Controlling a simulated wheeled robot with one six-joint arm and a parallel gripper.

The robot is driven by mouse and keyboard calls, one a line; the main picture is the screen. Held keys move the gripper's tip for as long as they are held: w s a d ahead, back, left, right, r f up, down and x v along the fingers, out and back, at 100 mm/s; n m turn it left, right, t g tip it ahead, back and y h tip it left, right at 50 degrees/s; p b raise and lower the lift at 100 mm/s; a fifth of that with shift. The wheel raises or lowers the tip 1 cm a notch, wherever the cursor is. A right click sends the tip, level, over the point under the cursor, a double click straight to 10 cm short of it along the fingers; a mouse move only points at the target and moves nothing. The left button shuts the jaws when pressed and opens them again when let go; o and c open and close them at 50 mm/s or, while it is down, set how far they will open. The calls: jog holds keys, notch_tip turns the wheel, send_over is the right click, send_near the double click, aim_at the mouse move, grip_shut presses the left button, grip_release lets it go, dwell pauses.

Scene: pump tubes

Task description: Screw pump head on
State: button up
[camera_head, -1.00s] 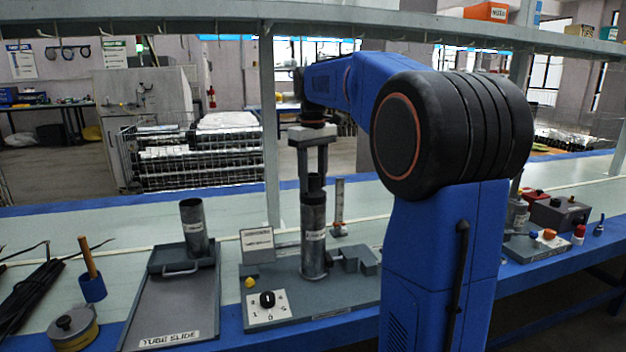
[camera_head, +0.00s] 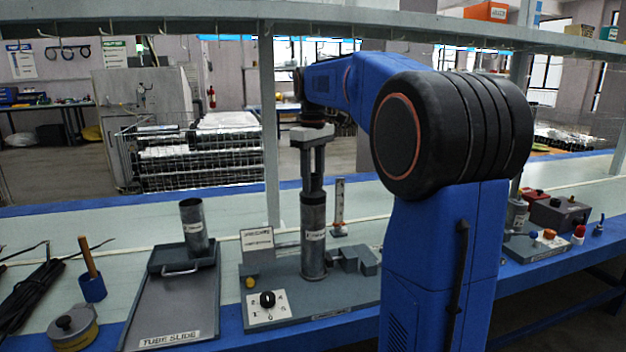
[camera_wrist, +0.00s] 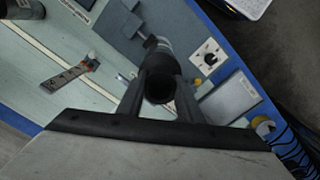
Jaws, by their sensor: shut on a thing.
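The grey pump tube (camera_head: 314,240) with a white label stands upright in the grey fixture base (camera_head: 350,290) on the bench. My gripper (camera_head: 314,180) points straight down over the tube's top. It is shut on the dark cylindrical pump head (camera_head: 316,184), which sits in line with the tube at its upper end. In the wrist view my gripper (camera_wrist: 160,92) has a finger on each side of the round dark head (camera_wrist: 159,86). The fingers and the head hide the joint, so I cannot tell how the threads sit.
A dial plate (camera_head: 268,305) and sign (camera_head: 257,244) are on the fixture's left, a grey clamp block (camera_head: 352,260) on its right. An upright slotted bar (camera_head: 339,208) stands behind. Farther left, another tube (camera_head: 194,228) stands on the tube slide tray (camera_head: 180,305).

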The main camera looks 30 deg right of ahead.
jog(key=shift+m, duration=1.6)
jog(key=shift+m, duration=1.7)
jog(key=shift+m, duration=1.7)
